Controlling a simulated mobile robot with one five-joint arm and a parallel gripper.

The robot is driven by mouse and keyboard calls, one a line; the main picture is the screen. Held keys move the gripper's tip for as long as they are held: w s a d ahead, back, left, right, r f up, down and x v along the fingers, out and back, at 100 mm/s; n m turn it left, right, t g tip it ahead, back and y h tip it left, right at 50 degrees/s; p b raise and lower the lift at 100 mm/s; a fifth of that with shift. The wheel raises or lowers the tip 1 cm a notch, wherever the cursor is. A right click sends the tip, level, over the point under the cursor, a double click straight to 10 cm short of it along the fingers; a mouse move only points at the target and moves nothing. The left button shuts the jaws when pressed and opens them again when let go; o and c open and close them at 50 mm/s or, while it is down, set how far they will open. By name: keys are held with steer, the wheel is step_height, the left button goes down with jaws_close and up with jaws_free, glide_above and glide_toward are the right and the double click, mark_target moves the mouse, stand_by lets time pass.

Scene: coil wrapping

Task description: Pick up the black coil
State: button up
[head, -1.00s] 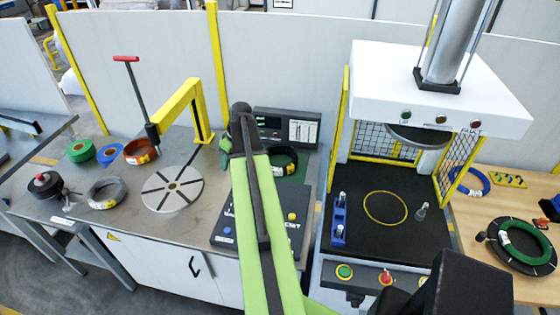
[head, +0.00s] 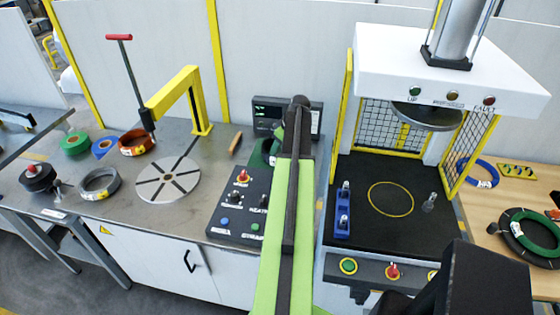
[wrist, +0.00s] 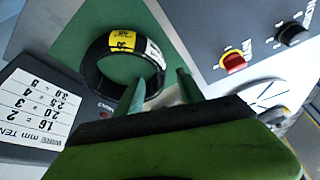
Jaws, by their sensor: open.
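The black coil (wrist: 91,74) lies on a green mat (wrist: 72,42) in the wrist view, with a yellow label and a white label on its ring. My gripper (wrist: 158,92) is open, with two green fingers pointing toward the coil. The left finger overlaps the coil's near edge in the picture, and the right finger is just right of the coil. Nothing is between the fingers that I can see being held. I cannot tell whether a finger touches the coil. In the head view my arm hides most of the coil and the gripper.
A control panel (head: 240,203) with knobs sits close to the mat. A display unit (head: 268,113) stands behind it. A yellow arm post (head: 202,110) and slotted round plate (head: 168,180) are left. A press (head: 440,70) stands right. Other coils lie far left and right.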

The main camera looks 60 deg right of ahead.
mark_target(272, 165)
steer(key=b+x, duration=0.2)
steer(key=x, duration=0.2)
steer(key=shift+s, duration=0.15)
steer(key=b+x, duration=0.5)
steer(key=shift+f, duration=0.2)
steer(key=shift+r, duration=0.2)
jaws_close()
stand_by(0.7)
